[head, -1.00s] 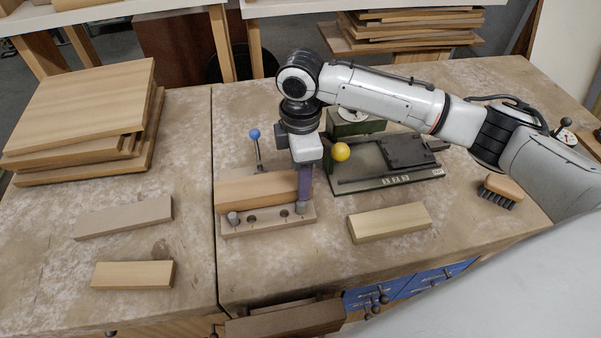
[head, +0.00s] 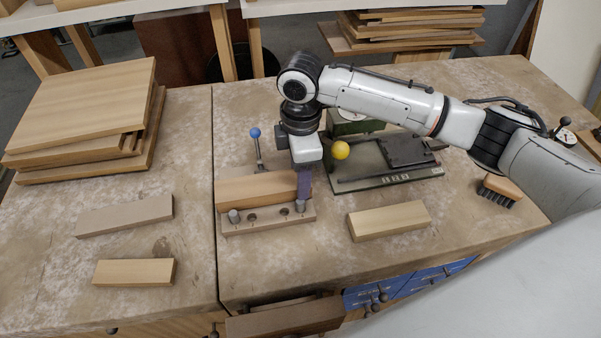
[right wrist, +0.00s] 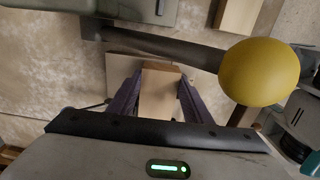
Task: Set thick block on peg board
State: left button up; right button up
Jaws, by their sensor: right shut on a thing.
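The thick wooden block (head: 250,188) lies lengthwise over the back part of the peg board (head: 268,225), behind its two grey pegs. I cannot tell whether it touches the board. My right gripper (head: 304,187) points down with its purple fingers shut on the block's right end. In the right wrist view the block (right wrist: 160,95) shows between the two fingers (right wrist: 158,98). The fingers hide part of the block's right end. My left gripper is not in view.
A blue-knobbed lever (head: 257,148) stands behind the block. A green press (head: 385,165) with a yellow ball (head: 340,150) is to the right. Loose blocks (head: 388,221), (head: 125,216), (head: 134,272), a brush (head: 500,189) and stacked boards (head: 85,110) lie around. A drawer (head: 285,318) protrudes in front.

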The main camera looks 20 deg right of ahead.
jog(key=shift+s+d+f, duration=0.1)
jog(key=shift+s+f, duration=0.15)
jog(key=shift+f, duration=0.35)
jog(key=shift+s+f, duration=0.25)
jog(key=shift+f, duration=0.35)
dwell(0.5)
jog(key=o, duration=1.3)
jog(key=shift+w+f, duration=0.1)
jog(key=shift+o, duration=0.2)
jog(key=shift+c, duration=0.5)
jog(key=shift+o, duration=0.7)
jog(key=shift+r, duration=0.95)
jog(key=shift+c, duration=0.5)
jog(key=shift+o, duration=0.9)
jog(key=shift+r, duration=0.85)
jog(key=shift+w+r, duration=0.2)
jog(key=shift+r, duration=2.25)
